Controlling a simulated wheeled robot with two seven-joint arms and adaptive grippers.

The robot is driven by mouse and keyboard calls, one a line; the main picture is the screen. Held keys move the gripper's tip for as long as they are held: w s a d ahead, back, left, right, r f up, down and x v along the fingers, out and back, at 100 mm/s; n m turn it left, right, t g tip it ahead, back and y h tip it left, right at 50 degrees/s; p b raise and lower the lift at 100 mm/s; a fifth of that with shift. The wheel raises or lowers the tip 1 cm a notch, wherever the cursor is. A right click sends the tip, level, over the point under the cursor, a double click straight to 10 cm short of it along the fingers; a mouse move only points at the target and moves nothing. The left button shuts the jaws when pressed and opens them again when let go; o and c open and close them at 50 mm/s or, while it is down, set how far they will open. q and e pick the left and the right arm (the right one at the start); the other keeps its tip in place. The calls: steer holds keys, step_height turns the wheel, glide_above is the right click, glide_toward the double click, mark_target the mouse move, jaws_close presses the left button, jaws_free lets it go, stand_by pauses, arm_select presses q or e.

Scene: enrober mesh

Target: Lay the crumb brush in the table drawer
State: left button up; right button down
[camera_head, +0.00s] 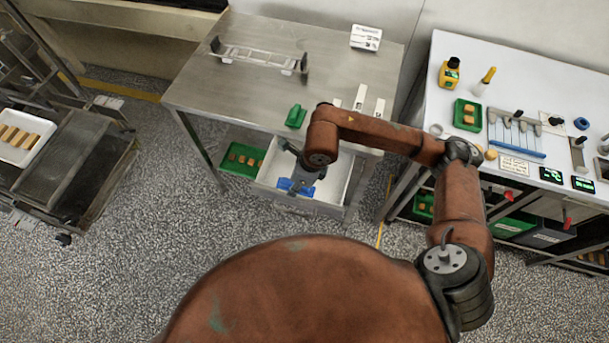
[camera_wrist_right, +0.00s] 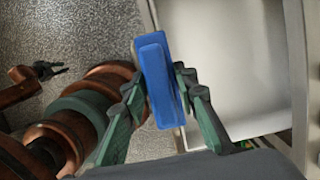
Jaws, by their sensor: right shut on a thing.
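The crumb brush (camera_head: 296,187) is blue and lies between the fingers of my right gripper (camera_head: 299,181). In the right wrist view the brush (camera_wrist_right: 158,78) is gripped between the green-grey fingers (camera_wrist_right: 160,105) and overlaps one rim of the drawer. The white table drawer (camera_head: 335,182) is pulled out below the steel table, and its pale inside (camera_wrist_right: 240,60) looks empty where it shows. The brush is at the drawer's front end; its height above the floor of the drawer is unclear. My left gripper (camera_wrist_right: 48,71) shows small at the left of the wrist view, its opening unclear.
A green tray of orange-brown pieces (camera_head: 242,159) sits left of the drawer. The steel table (camera_head: 235,85) carries a rack (camera_head: 258,57) and a green block (camera_head: 296,116). A white bench (camera_head: 530,90) with tools stands right, a trolley (camera_head: 75,160) left.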

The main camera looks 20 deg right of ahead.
steer(key=w+d+f, duration=0.1)
steer(key=w+f, duration=0.1)
steer(key=w+d+f, duration=0.1)
steer(key=f, duration=0.1)
steer(key=w+d+f, duration=0.2)
steer(key=shift+w, duration=0.3)
steer(key=shift+w+d+f, duration=0.25)
steer(key=shift+w+f, duration=0.15)
steer(key=shift+f, duration=0.2)
steer(key=shift+d+x, duration=0.15)
steer(key=shift+x, duration=0.6)
steer(key=shift+d+x, duration=0.2)
steer(key=shift+x, duration=0.55)
steer(key=shift+s+f+b, duration=0.15)
steer(key=shift+b, duration=0.15)
steer(key=c, duration=2)
jaws_free()
steer(key=shift+f, duration=0.15)
steer(key=o, duration=0.5)
steer(key=shift+c, duration=0.2)
steer(key=v, duration=1.2)
steer(key=shift+r+p, duration=0.2)
steer(key=shift+p, duration=0.2)
